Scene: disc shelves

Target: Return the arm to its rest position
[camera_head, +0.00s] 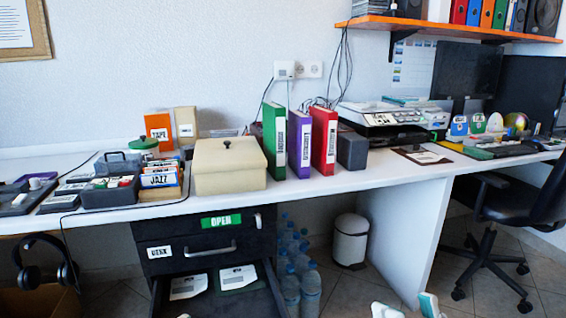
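My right gripper (407,308) shows at the bottom edge, right of the middle. Only its two white and teal fingertips are in the picture. They stand apart with bare floor between them, and nothing is held. The rest of the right arm is below the frame. My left gripper is not clearly in view.
A white desk (330,183) runs along the wall with a beige box (228,168), green, purple and red binders, and a printer (380,115). Below, a drawer (220,295) is pulled out. Water bottles (310,288), a white bin (350,243) and an office chair (510,205) stand on the floor.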

